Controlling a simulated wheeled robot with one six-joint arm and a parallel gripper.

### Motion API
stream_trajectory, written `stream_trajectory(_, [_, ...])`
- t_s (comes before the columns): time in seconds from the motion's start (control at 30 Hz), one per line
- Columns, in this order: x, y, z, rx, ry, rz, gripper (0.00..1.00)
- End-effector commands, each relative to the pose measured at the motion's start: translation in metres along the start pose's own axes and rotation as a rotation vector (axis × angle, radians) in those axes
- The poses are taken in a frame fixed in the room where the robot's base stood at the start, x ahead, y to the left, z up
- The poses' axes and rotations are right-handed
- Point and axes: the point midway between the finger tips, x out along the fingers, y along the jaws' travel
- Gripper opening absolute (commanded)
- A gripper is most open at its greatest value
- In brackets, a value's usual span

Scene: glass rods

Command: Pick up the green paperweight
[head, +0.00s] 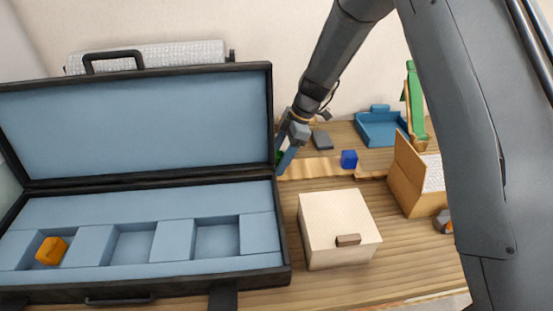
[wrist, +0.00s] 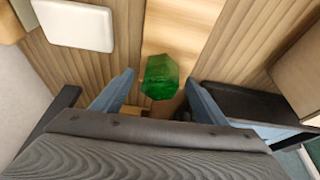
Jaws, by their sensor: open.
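The green paperweight (wrist: 160,80) is a faceted, see-through block. In the wrist view it lies in the gap between the fingertips of my gripper (wrist: 160,76), with space on both sides. My gripper (head: 286,152) is open and points down behind the right edge of the open case. Only a sliver of the green paperweight (head: 279,157) shows in the head view; the finger and case lid hide the rest. I cannot tell how far the fingertips are above the table.
The open black case (head: 282,250) with blue lining holds an orange block (head: 51,250) in its left compartment. A cream box (head: 338,222), a blue cube (head: 349,159), a blue tray (head: 380,140) and a wooden box (head: 425,203) stand to the right. Table between case and cream box is narrow.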

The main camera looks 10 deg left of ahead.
Motion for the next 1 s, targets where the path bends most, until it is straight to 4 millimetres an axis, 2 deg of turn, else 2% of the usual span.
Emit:
stream_trajectory(0.3, [0.0050, -0.0001, -0.0008, -0.001, 0.000, 0.000, 0.67])
stream_trajectory(0.6, [0.0049, -0.0003, -0.0012, -0.001, 0.000, -0.001, 0.16])
stream_trajectory(0.63, [0.0046, 0.0000, -0.0014, -0.002, 0.001, 0.000, 0.14])
stream_trajectory(1.0, [0.0025, 0.0004, -0.0009, -0.002, 0.001, 0.001, 0.14])
